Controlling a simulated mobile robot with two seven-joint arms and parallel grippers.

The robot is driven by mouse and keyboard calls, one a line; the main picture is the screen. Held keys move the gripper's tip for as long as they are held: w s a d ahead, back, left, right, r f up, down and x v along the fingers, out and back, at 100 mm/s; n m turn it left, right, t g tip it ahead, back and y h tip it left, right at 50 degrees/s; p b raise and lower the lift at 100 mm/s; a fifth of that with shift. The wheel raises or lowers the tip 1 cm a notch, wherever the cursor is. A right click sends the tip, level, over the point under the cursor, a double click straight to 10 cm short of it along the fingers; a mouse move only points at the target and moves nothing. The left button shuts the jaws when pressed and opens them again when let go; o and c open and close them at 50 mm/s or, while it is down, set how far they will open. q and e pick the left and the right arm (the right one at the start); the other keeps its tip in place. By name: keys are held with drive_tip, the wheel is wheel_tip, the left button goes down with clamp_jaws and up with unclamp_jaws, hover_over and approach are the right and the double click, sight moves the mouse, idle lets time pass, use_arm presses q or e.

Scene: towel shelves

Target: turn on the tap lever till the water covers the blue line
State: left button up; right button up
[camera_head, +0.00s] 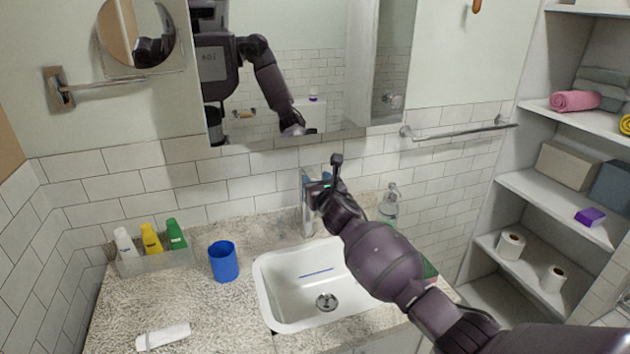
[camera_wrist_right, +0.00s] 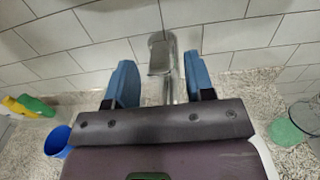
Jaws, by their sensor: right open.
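The chrome tap (camera_head: 308,205) stands at the back of the white sink (camera_head: 268,290), partly hidden by my right gripper (camera_head: 332,170). In the right wrist view the tap (camera_wrist_right: 161,55) shows between the two blue fingers of my right gripper (camera_wrist_right: 162,85). These fingers are apart, one on each side of the tap, with nothing visibly gripped. The blue line (camera_head: 316,272) is a short mark on the sink's back inner wall. The sink looks empty, and its drain (camera_head: 326,302) is in plain view. I see no water running. My left gripper is not in view.
A blue cup (camera_head: 223,262) stands left of the sink. A white tube (camera_head: 163,336) lies at the counter's front left. A clear bottle (camera_head: 388,205) stands right of the tap. The mirror (camera_head: 340,70) hangs above.

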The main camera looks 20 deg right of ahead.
drive_tip(key=shift+w, duration=0.6)
clamp_jaws()
